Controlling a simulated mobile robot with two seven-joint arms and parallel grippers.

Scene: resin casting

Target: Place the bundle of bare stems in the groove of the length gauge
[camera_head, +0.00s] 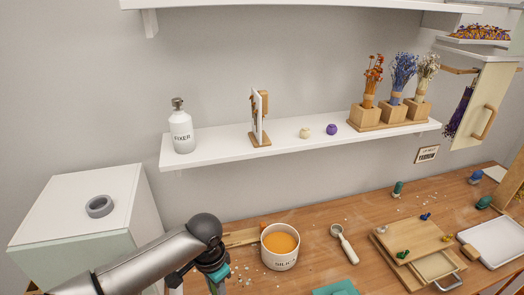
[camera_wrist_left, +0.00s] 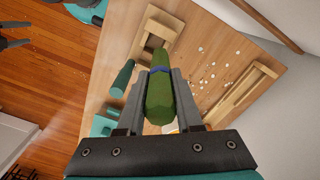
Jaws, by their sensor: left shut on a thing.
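My left gripper (camera_wrist_left: 160,82) is shut on the bundle of bare stems (camera_wrist_left: 160,98), a green bundle with a blue band. In the left wrist view it points away from the camera between the two fingers, above the wooden table. A long wooden piece with a groove and raised ends, likely the length gauge (camera_wrist_left: 236,92), lies to its right, apart from it. In the head view, my left gripper (camera_head: 217,284) is at the bottom edge, and the bundle cannot be made out. Dark prongs at the left wrist view's left edge may be my right gripper; their state is unclear.
A notched wooden block (camera_wrist_left: 150,34) stands beyond the bundle. A metal scoop (camera_head: 344,243), wooden boards (camera_head: 412,236) and a white tray (camera_head: 493,240) lie farther right. A shelf (camera_head: 300,146) hangs above.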

